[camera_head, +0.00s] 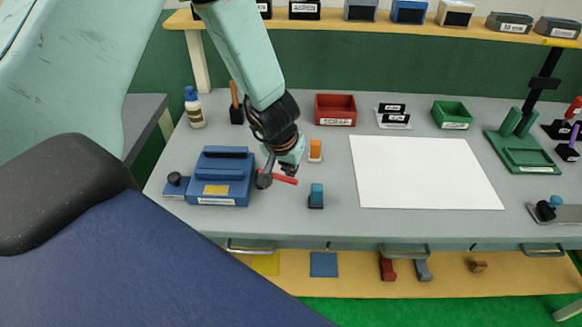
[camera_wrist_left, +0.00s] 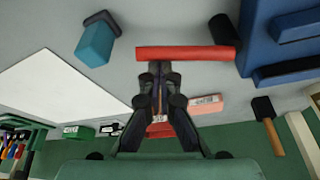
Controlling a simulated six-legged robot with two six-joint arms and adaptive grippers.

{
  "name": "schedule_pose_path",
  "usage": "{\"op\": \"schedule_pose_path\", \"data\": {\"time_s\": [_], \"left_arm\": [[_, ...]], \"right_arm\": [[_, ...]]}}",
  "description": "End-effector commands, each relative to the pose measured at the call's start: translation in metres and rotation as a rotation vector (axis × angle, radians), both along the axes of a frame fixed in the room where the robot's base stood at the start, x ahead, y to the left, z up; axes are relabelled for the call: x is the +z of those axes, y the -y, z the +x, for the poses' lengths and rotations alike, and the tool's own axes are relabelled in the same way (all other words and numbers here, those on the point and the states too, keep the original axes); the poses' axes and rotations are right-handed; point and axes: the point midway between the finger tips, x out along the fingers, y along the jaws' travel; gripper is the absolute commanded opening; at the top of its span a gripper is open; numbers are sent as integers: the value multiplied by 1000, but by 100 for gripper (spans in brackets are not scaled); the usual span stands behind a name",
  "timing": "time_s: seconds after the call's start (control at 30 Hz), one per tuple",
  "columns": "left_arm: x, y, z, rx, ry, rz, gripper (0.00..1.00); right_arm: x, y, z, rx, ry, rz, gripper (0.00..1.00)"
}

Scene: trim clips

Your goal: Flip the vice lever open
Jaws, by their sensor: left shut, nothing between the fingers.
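The blue vice (camera_head: 217,180) sits at the left of the grey bench and also shows at the upper right of the left wrist view (camera_wrist_left: 288,62). Its red lever (camera_head: 284,179) sticks out to the right from a dark round hub (camera_head: 263,180). In the left wrist view the red lever (camera_wrist_left: 186,53) lies across, just beyond my fingertips, with the dark hub (camera_wrist_left: 224,30) at its right end. My left gripper (camera_head: 291,172) is shut and empty, with its tips close to the lever. Whether they touch it I cannot tell. My right gripper is not in view.
A teal-topped block (camera_head: 316,196) and an orange block (camera_head: 315,150) stand right of the lever. A white sheet (camera_head: 425,172) lies farther right. A red bin (camera_head: 335,109) and a green bin (camera_head: 451,114) stand behind. A bottle (camera_head: 194,108) stands behind the vice.

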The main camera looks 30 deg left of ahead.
Motion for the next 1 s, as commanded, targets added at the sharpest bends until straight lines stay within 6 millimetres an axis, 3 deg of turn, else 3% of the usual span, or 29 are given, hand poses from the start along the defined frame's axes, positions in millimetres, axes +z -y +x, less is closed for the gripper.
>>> {"op": "schedule_pose_path", "data": {"time_s": [0.67, 1.0], "left_arm": [[0, 2, -8, -100, -2, 0, 0], [2, 5, -23, -283, -3, -4, 0]], "right_arm": [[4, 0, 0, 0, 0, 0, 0], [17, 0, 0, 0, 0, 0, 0]]}}
